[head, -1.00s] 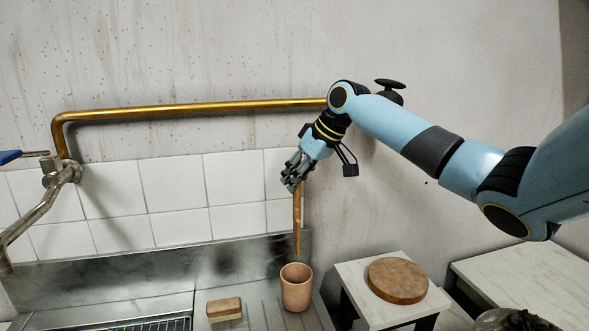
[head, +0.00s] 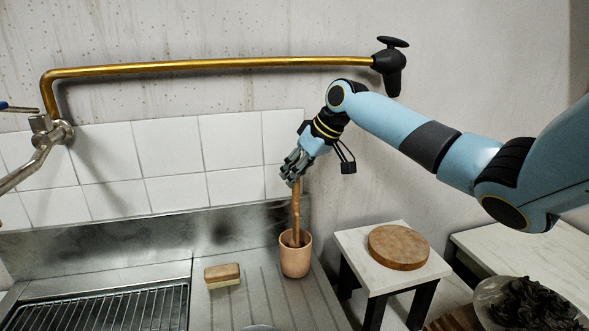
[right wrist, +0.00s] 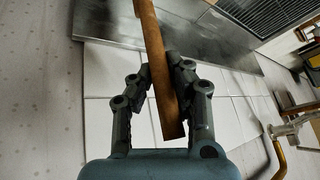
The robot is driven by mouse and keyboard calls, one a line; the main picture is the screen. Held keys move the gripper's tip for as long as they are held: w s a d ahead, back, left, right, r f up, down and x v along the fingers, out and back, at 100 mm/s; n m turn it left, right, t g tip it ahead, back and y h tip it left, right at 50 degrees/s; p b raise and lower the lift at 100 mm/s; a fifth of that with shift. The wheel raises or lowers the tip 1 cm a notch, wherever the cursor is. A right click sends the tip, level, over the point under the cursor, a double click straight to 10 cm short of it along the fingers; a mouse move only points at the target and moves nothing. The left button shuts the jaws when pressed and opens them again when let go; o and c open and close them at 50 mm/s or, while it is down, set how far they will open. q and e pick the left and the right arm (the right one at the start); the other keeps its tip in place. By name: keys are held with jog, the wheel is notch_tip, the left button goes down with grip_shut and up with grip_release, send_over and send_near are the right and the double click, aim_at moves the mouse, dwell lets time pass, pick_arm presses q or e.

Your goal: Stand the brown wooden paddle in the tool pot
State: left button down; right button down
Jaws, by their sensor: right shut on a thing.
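The brown wooden paddle (head: 296,214) hangs nearly upright below my right gripper (head: 290,174). Its lower end is in line with the mouth of the tool pot (head: 295,262) and appears to be just inside the rim. The pot is a pinkish clay cup standing upright on the steel drainer. In the right wrist view the right gripper's fingers (right wrist: 160,68) are shut on the paddle (right wrist: 161,85), one on each side. The pot cannot be made out there. My left gripper is not in view.
A wooden-backed brush (head: 222,274) lies left of the pot, beside the wire rack (head: 110,308). A small white-topped stand (head: 350,244) with a round wooden board (head: 398,247) is to the right. A brass pipe (head: 220,65) runs along the wall above.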

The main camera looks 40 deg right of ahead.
aim_at(295, 190)
jog(key=shift+f+b, duration=0.95)
jog(key=shift+f, duration=1.35)
jog(key=c, duration=1.3)
grip_release()
jog(key=shift+o, duration=0.2)
jog(key=shift+d+r, duration=0.1)
jog(key=v, duration=1.1)
jog(key=shift+s+r, duration=0.2)
jog(key=shift+r, duration=0.15)
